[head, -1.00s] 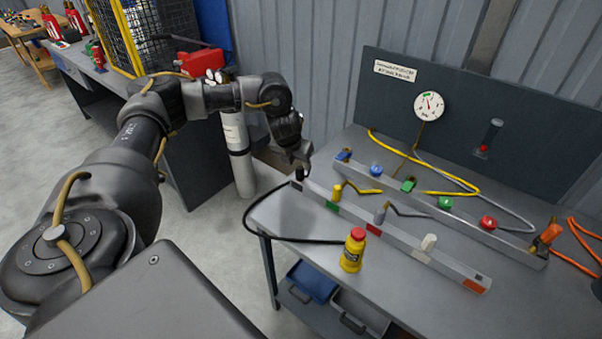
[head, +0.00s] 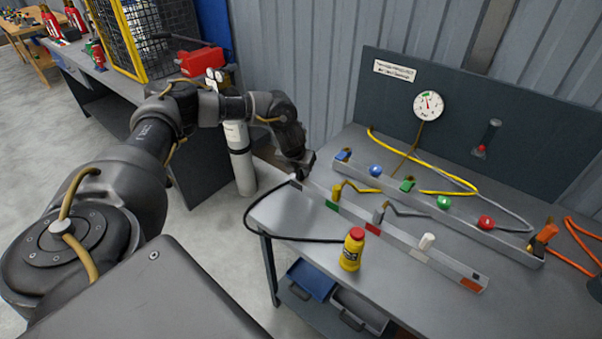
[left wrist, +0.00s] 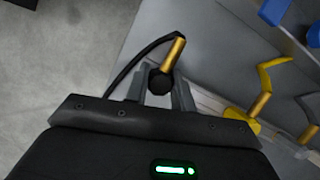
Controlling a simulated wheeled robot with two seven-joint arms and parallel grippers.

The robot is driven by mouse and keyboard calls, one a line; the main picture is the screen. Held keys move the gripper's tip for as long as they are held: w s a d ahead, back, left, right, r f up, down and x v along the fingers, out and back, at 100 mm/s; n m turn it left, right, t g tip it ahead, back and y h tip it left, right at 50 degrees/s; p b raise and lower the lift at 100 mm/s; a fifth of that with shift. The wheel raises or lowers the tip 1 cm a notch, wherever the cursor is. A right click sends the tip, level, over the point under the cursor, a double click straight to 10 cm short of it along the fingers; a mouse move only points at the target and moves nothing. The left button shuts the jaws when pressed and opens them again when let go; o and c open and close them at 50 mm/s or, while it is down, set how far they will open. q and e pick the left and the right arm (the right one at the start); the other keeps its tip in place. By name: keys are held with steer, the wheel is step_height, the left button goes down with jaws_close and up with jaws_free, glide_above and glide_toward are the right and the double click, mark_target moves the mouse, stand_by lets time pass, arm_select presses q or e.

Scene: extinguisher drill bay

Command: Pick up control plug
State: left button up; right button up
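The control plug appears to be the black-headed plug with a brass shaft (left wrist: 174,54) at the end of a black cable. It is at the left end of the front rail on the bench; in the head view my gripper mostly covers it. My left gripper (left wrist: 160,92) is over it, with a finger on each side of the round black head. I cannot tell whether the fingers press on it. In the head view the left gripper (head: 304,169) is low over the rail's left end. My right gripper is not seen.
The front rail (head: 400,246) also holds yellow, grey and white plugs. A rear rail (head: 460,226) carries coloured knobs. The black cable (head: 262,232) loops past the bench's left edge. A white cylinder (head: 241,160) stands behind my arm.

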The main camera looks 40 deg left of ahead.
arm_select(q)
steer(key=shift+c, duration=1.3)
steer(key=shift+r, duration=0.15)
steer(key=shift+r, duration=0.3)
step_height(320, 180, up, 2)
steer(key=shift+r, duration=0.1)
steer(key=s+d+r+p, duration=0.1)
steer(key=s+d+r, duration=0.5)
steer(key=s+r, duration=0.4)
steer(key=shift+s+d, duration=0.4)
steer(key=shift+s, duration=0.75)
